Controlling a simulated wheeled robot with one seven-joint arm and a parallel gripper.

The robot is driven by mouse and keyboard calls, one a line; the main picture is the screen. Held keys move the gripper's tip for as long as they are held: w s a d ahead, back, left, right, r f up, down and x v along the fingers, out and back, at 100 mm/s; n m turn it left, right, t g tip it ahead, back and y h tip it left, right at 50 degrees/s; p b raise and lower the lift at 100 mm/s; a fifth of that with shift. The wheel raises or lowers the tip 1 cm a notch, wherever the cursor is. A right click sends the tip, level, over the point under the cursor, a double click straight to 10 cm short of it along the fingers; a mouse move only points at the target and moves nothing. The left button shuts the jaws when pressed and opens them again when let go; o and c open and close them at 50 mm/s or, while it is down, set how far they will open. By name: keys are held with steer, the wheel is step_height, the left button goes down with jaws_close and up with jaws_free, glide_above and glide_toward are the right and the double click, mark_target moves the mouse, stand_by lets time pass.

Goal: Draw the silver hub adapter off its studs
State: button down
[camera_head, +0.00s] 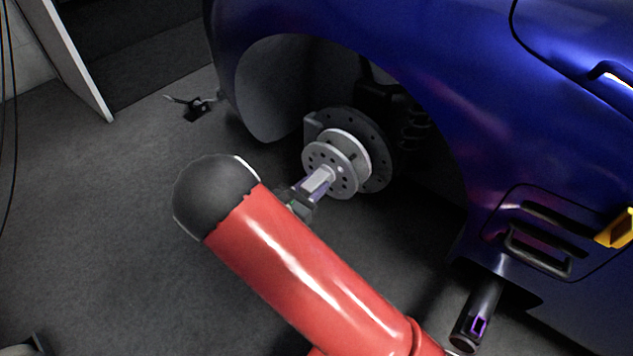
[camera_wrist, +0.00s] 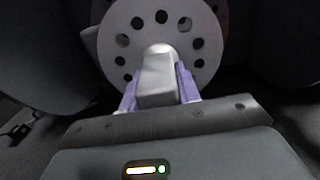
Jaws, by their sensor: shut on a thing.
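The silver hub adapter (camera_head: 331,158) is a round plate with a ring of holes and a pale block-shaped stub at its centre. In the wrist view, the adapter (camera_wrist: 118,42) faces me near the top. My gripper (camera_head: 314,184) is shut on the stub, with its purple fingers on either side; the gripper (camera_wrist: 160,85) also shows this in the wrist view. Behind the plate sit a pale hub face (camera_head: 359,143) and a dark drilled brake disc (camera_head: 378,130). A narrow gap shows between plate and hub face. I cannot clearly see how far the studs reach into the plate.
The blue car body (camera_head: 430,50) arches over the hub, and its sill is at the right. A dark post (camera_head: 478,312) stands under the sill. A small dark item (camera_head: 196,108) lies on the floor behind. The grey floor (camera_head: 90,210) at left is open.

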steer(key=shift+v, duration=1.05)
steer(key=shift+r, duration=0.15)
